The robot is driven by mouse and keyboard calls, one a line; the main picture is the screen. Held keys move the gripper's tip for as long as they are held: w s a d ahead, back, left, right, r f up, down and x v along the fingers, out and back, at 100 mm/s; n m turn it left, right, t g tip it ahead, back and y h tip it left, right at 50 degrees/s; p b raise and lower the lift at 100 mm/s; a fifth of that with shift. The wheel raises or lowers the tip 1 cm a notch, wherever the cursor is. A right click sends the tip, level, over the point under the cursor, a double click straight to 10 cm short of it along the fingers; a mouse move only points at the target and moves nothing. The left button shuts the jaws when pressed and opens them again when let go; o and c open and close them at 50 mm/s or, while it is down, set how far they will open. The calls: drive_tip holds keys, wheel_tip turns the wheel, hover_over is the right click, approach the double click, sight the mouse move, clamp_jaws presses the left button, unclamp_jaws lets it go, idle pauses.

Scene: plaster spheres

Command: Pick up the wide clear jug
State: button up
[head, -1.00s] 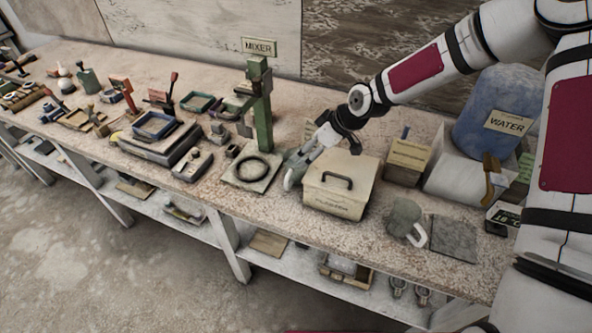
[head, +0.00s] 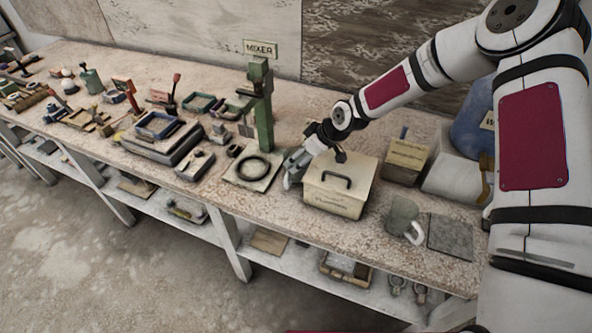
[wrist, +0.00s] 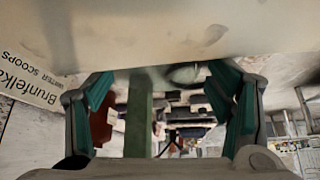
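Two grey see-through jugs with pale handles are on the bench. One jug (head: 404,212) stands right of the cream box, clear of my arm. The other jug (head: 289,176) is left of the box, mostly hidden by the box and my gripper (head: 301,160). My gripper is right at this jug, and I cannot tell whether they touch. In the wrist view the fingers of my gripper (wrist: 168,112) are wide apart with teal pads.
The cream box (head: 338,200) with a dark handle stands right beside my gripper. The green mixer post (head: 263,115) and a dark ring (head: 251,167) are to its left. A grey slab (head: 451,236) lies right of the clear-standing jug.

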drive_tip(key=shift+d+f, duration=0.1)
drive_tip(key=shift+f, duration=0.1)
drive_tip(key=c, duration=1.1)
drive_tip(key=shift+c, duration=0.2)
